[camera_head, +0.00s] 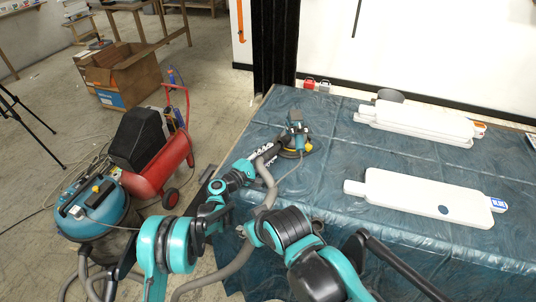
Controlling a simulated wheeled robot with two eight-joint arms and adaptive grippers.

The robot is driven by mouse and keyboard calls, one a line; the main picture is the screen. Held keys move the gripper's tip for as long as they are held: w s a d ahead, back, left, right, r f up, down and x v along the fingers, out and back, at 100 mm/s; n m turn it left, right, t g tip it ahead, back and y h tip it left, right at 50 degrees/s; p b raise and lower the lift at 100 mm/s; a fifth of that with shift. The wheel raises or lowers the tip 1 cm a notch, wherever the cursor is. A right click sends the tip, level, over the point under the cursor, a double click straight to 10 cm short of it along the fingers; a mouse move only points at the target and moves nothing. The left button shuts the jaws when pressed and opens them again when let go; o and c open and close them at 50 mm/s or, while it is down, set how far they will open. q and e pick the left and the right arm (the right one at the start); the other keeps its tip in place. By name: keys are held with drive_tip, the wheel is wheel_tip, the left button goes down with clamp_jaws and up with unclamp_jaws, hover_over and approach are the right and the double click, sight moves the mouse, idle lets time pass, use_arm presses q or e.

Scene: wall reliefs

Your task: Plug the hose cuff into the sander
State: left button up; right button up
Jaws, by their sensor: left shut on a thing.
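The sander (297,128), a dark and teal tool with a yellowish rim at its base, stands on the blue sheeted table. My left gripper (265,152) is just left of the sander, low over the table. It is shut on the hose cuff, which is mostly hidden by the fingers. The grey hose (270,186) hangs from there and curves down between my arms toward the floor. Whether the cuff touches the sander cannot be told at this size. My right arm crosses the lower middle; its gripper cannot be made out.
A blue vacuum (90,210) and a red compressor (160,170) stand on the floor at left. A thin cord runs from the sander across the sheet.

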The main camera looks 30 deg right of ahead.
sight(273, 149)
use_arm(q)
drive_tip(key=shift+x, duration=1.6)
drive_tip(key=o, duration=1.2)
drive_tip(key=shift+a, duration=0.1)
drive_tip(key=v, duration=1.1)
drive_tip(key=shift+s+a, duration=0.15)
drive_tip(key=shift+a, duration=0.2)
